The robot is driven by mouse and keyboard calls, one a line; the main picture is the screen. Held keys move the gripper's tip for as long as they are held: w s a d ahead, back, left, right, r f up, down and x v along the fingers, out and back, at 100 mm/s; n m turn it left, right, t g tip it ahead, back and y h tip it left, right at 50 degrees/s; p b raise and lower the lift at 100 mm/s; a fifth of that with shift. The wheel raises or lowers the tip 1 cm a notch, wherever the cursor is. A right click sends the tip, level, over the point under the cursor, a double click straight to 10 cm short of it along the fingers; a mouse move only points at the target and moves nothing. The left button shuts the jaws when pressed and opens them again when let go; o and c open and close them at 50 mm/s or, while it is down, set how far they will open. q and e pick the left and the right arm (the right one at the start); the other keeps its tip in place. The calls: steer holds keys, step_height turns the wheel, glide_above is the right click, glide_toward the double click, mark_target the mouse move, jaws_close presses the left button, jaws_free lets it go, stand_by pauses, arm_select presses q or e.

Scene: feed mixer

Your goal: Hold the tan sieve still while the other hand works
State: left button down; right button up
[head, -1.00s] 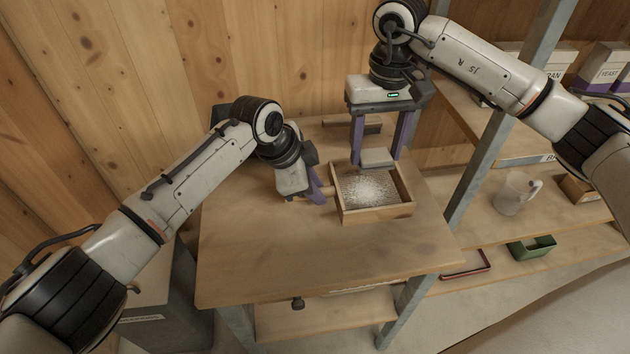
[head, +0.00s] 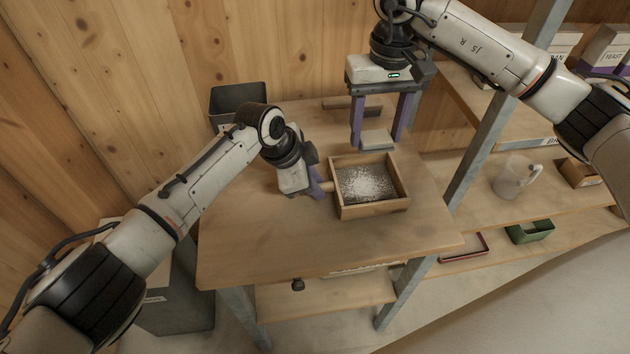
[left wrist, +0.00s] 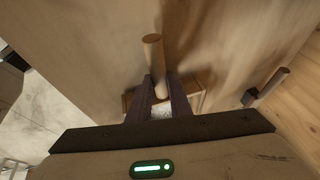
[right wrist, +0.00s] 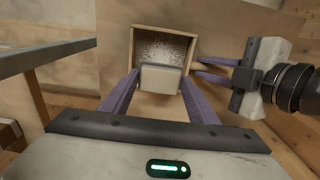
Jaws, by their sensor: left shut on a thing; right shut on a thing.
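The tan sieve (head: 372,210) is a square wooden frame on the table, with white powder on its dark mesh. My left gripper (head: 322,187) is shut on the sieve's round wooden handle at its left side; the handle also shows between the fingers in the left wrist view (left wrist: 154,60). My right gripper (head: 380,138) points down at the sieve's far side, shut on a pale grey block (head: 376,140). In the right wrist view the block (right wrist: 162,79) overlaps the near part of the sieve (right wrist: 192,50). I cannot tell whether the block touches it.
The wooden table (head: 290,240) is clear in front of the sieve. A wooden-handled tool (head: 345,103) lies at the back. A dark bin (head: 238,98) stands by the wall. A metal post (head: 480,135) and shelves with a clear jug (head: 512,178) are on the right.

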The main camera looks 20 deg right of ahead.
arm_select(q)
steer(key=shift+d+f, duration=0.1)
steer(key=shift+f, duration=0.15)
stand_by(0.8)
steer(key=c, duration=1.2)
jaws_free()
steer(key=shift+o, duration=0.2)
steer(key=shift+s+r, duration=0.1)
steer(key=shift+r, duration=0.45)
steer(key=shift+f, duration=0.2)
